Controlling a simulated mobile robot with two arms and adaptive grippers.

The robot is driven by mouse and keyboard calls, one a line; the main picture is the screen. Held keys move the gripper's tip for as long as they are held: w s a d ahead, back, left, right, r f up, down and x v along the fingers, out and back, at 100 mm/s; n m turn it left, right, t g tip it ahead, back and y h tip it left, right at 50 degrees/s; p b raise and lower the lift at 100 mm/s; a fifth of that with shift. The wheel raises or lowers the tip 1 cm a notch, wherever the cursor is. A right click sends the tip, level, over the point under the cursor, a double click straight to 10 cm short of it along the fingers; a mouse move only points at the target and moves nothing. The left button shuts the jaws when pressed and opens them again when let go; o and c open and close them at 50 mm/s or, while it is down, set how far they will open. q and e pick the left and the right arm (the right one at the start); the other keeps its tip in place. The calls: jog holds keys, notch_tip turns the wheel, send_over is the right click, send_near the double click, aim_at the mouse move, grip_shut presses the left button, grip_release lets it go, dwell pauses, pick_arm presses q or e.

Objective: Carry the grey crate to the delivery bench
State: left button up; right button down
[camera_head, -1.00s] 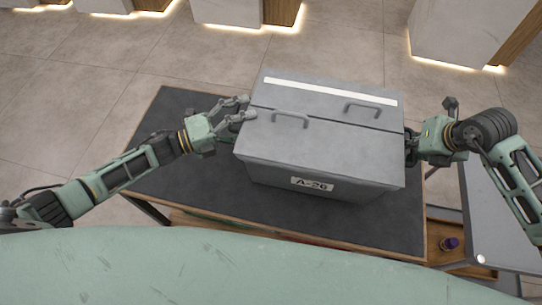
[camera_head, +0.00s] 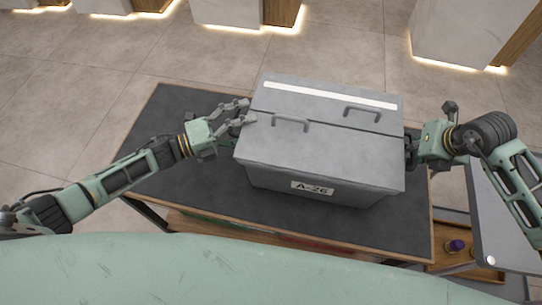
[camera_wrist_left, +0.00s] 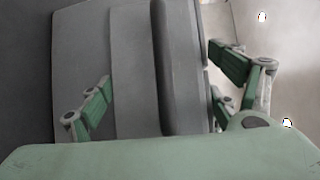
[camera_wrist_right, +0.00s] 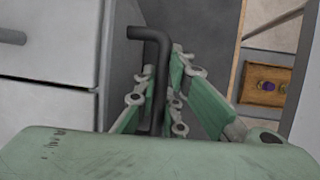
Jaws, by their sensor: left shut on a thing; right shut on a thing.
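The grey crate (camera_head: 317,160) has two lids with handles, a white strip along the back and an "A-26" label in front. It is level above the dark-topped table (camera_head: 215,222); I cannot tell whether it touches the top. My left gripper (camera_head: 243,112) is at the crate's left side, shut on it, its fingers at the upper left edge. In the left wrist view its fingers flank grey crate parts. My right gripper (camera_head: 411,147) is at the right side. In the right wrist view its fingers close around a dark bent side handle (camera_wrist_right: 156,80) of the crate.
A wooden tray (camera_head: 470,262) with a small purple-topped item (camera_head: 455,246) is low at the right. White counters (camera_head: 460,30) with lit bases stand at the back. Tiled floor (camera_head: 80,110) is open at the left.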

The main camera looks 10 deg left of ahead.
pick_arm(q)
jog(key=shift+d+r, duration=0.1)
jog(key=shift+d, duration=0.35)
pick_arm(e)
jog(key=shift+a+f, duration=0.2)
jog(key=shift+a, duration=0.35)
pick_arm(q)
jog(key=o, duration=1.6)
jog(key=shift+s+f+b, duration=0.1)
jog(key=shift+f+b, duration=0.2)
jog(key=shift+f, duration=0.05)
pick_arm(e)
jog(key=c, duration=2.3)
grip_release()
jog(key=shift+s+f, duration=0.15)
jog(key=shift+f, duration=0.1)
pick_arm(q)
jog(key=o, duration=0.4)
jog(key=shift+s+a, duration=0.1)
pick_arm(e)
jog(key=o, duration=0.5)
jog(key=shift+d+r, duration=0.15)
jog(key=shift+c, duration=0.2)
pick_arm(q)
jog(key=shift+r, duration=0.1)
jog(key=shift+a, duration=0.2)
pick_arm(e)
jog(key=shift+d, duration=0.15)
